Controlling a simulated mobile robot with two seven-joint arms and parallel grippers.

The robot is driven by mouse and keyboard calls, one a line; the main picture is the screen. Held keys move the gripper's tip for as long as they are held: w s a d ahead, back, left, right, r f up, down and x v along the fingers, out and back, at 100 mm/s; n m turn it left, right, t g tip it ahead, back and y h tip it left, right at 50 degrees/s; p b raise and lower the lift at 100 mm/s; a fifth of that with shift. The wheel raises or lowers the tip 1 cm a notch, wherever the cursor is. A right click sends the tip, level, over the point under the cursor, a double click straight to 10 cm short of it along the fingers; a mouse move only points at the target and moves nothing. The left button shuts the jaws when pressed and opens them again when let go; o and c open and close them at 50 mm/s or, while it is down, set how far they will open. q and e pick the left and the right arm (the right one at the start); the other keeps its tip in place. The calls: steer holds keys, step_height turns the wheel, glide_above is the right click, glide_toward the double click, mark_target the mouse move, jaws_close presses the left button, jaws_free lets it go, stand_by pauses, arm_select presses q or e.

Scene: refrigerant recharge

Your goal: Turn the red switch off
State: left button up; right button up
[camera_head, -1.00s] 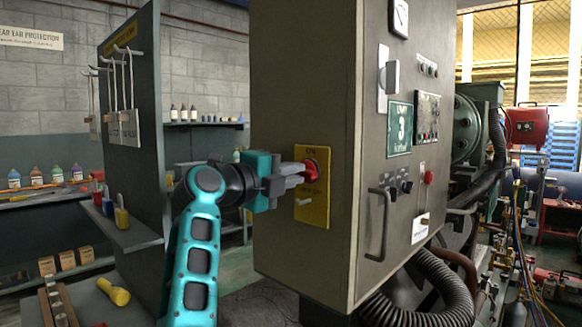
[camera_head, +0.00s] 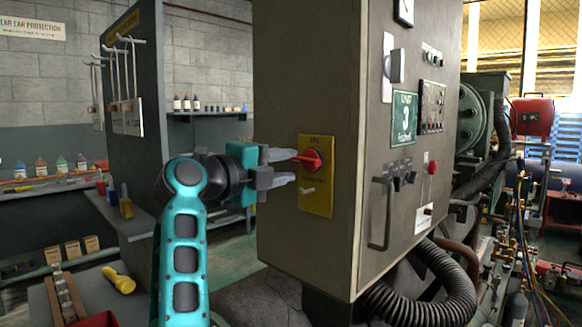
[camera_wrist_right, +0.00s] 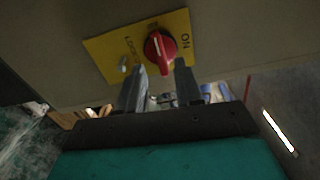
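The red switch (camera_head: 313,160) is a rotary knob on a yellow plate (camera_head: 318,204) on the left face of a grey cabinet. In the right wrist view the red switch (camera_wrist_right: 160,47) has a pale line on its face, and its yellow plate (camera_wrist_right: 105,54) reads "ON" at the right and what looks like "LOCK" at the left. My right gripper (camera_head: 290,166) is open and empty, just left of the switch. In the wrist view its two fingertips (camera_wrist_right: 161,69) are apart, on either side of the knob's lower end. My left gripper is not in view.
The grey cabinet (camera_head: 300,75) fills the middle, with a handle (camera_head: 379,214) on its front face. A dark panel with hooks (camera_head: 147,60) stands behind my arm at the left. A ribbed black hose (camera_head: 447,285) runs below the cabinet.

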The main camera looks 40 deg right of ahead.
steer(key=shift+s+a, duration=0.2)
steer(key=shift+a, duration=2.6)
